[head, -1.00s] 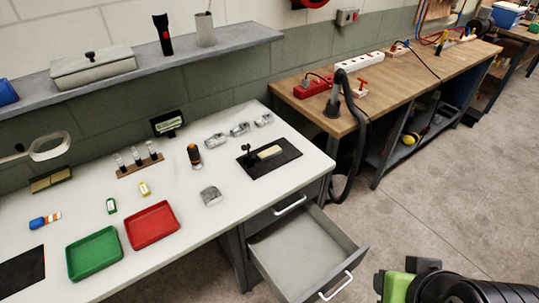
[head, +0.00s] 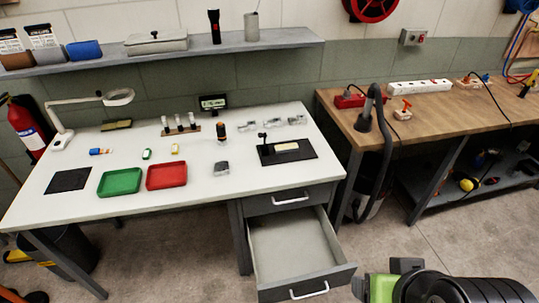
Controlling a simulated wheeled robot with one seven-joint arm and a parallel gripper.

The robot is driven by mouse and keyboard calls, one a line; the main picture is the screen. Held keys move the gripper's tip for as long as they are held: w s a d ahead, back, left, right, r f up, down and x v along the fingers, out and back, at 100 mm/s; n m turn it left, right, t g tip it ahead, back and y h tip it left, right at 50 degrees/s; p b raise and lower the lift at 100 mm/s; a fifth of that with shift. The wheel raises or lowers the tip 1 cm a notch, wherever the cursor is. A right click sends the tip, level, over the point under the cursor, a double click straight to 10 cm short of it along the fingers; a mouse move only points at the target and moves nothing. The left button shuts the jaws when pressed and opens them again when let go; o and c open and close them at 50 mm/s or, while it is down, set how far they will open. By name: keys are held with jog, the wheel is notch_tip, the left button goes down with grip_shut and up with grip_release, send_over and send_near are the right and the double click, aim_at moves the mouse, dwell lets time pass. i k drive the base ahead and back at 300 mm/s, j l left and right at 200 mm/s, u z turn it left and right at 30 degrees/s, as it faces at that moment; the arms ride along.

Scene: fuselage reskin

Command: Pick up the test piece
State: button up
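No object is labelled as the test piece, so I cannot tell for certain which one it is. A small grey metallic block (head: 221,169) lies on the white bench (head: 230,195), right of the red tray. A pale beige bar (head: 287,147) lies on a black mat (head: 310,152) with a small black stand at its left. Several grey clear-looking pieces (head: 273,123) lie in a row behind the mat. Black and green parts of my arm show at the bottom right, beyond the bench's right end; my gripper's fingers are not in view.
An open, empty-looking drawer (head: 290,240) juts out below the bench's right side. A green tray (head: 120,182) and red tray (head: 166,176) stand near the front edge. A magnifier lamp (head: 62,137) stands at the left.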

aim_at(281, 149)
jog(key=i+l+u, duration=0.2)
jog(key=l+u, duration=0.25)
jog(key=i+l+u, duration=0.15)
jog(key=l+u, duration=0.7)
jog(key=l, duration=0.15)
jog(key=l+u, duration=0.4)
jog(key=l, duration=0.15)
jog(key=k+l+u, duration=0.1)
jog(key=l+u, duration=0.35)
jog(key=i+l+u, duration=0.1)
jog(key=l+u, duration=0.3)
jog(key=l, duration=0.2)
jog(key=l+u, duration=0.4)
jog(key=l, duration=0.2)
jog(key=l+u, duration=0.4)
jog(key=l, duration=0.2)
jog(key=k, duration=0.05)
